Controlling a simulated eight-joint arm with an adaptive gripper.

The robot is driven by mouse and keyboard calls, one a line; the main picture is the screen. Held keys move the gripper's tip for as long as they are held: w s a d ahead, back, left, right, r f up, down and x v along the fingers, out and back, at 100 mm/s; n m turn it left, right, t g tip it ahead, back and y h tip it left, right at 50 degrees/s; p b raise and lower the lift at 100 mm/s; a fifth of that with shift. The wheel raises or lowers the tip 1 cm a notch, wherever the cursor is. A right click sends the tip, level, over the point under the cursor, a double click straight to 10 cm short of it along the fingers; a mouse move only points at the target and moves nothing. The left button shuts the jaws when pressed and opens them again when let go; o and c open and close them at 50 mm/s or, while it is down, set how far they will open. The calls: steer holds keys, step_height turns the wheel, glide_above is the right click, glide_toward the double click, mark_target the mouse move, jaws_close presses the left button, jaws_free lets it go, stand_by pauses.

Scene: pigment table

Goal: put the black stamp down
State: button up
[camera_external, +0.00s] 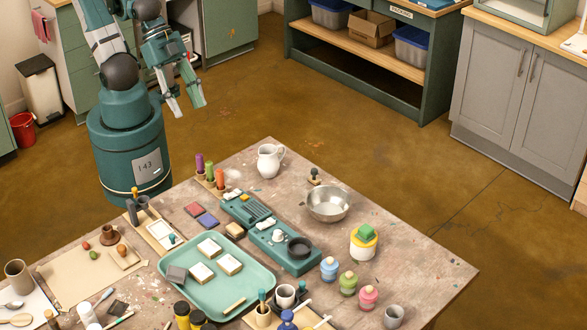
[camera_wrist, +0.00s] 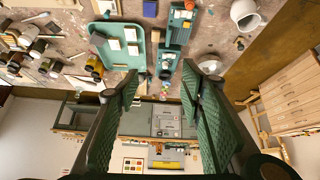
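My gripper (camera_external: 185,103) is open and raised beyond the table's back left side, well apart from the things on it. In the wrist view, its two green fingers (camera_wrist: 160,84) stand wide apart with nothing held between them. A small dark-handled stamp (camera_external: 314,174) stands upright on the table behind the metal bowl and right of the white jug. It looks like the black stamp. A small dark shape beside the jug in the wrist view (camera_wrist: 240,43) appears to be the same stamp.
The table (camera_external: 430,265) is crowded. A white jug (camera_external: 270,161), a metal bowl (camera_external: 328,204), a teal tray (camera_external: 258,274) with blocks and several paint jars stand on it. A dark holder (camera_external: 139,208) is at the left edge. Bare table shows right of the bowl.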

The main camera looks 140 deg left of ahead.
steer(key=shift+s+d+m, duration=0.5)
steer(key=shift+s+d, duration=0.05)
steer(key=shift+s, duration=0.1)
